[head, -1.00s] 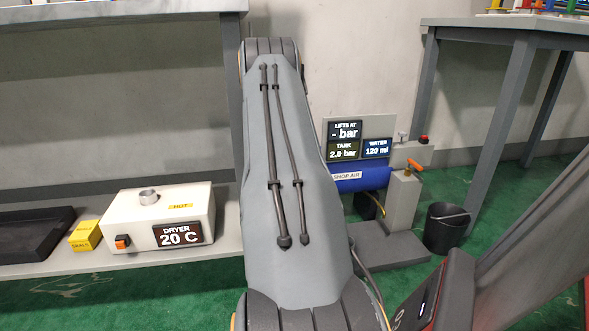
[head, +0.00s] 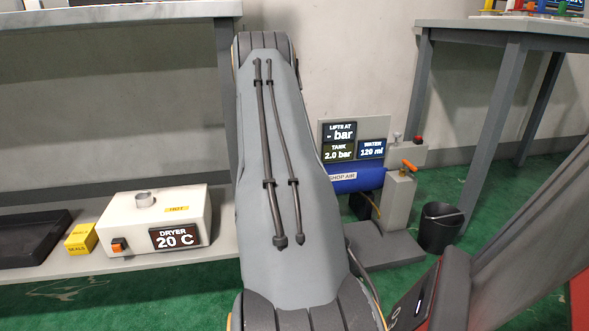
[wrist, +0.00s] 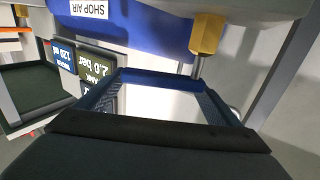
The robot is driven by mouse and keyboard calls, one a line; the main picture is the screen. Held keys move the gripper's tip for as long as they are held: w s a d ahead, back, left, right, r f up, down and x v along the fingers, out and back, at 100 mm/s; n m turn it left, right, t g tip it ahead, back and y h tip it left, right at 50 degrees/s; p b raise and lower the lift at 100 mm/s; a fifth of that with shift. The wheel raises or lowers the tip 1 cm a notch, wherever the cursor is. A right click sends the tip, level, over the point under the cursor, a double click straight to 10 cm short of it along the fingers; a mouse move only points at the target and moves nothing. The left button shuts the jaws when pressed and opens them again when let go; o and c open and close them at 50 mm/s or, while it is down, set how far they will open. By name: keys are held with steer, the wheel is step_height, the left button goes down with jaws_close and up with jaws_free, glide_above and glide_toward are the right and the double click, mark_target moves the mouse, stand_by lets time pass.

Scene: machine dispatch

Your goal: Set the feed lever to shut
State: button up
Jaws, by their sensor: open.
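An orange lever (head: 409,165) sticks out at the top of a grey post beside the blue shop air tank (head: 357,182). It tilts slightly down to the right, and no label shows on it, so I cannot tell its setting. My gripper is hidden in the head view behind my arm. In the wrist view, my gripper (wrist: 160,88) is open and empty near the tank (wrist: 140,30), which appears upside down. A brass fitting (wrist: 207,34) with a metal stem is just beyond it. The lever is not clearly seen in the wrist view.
Displays (head: 341,132) stand behind the tank. A black bucket (head: 438,228) is to its right, beside a table leg. A dryer (head: 155,222) reading 20 C, a yellow seals box (head: 81,239) and a black tray (head: 35,240) sit on the left shelf. Green floor is clear in front.

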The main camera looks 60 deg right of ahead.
step_height(320, 180, up, 8)
steer(key=p, duration=0.3)
steer(key=shift+f, duration=0.15)
steer(key=shift+c, duration=0.5)
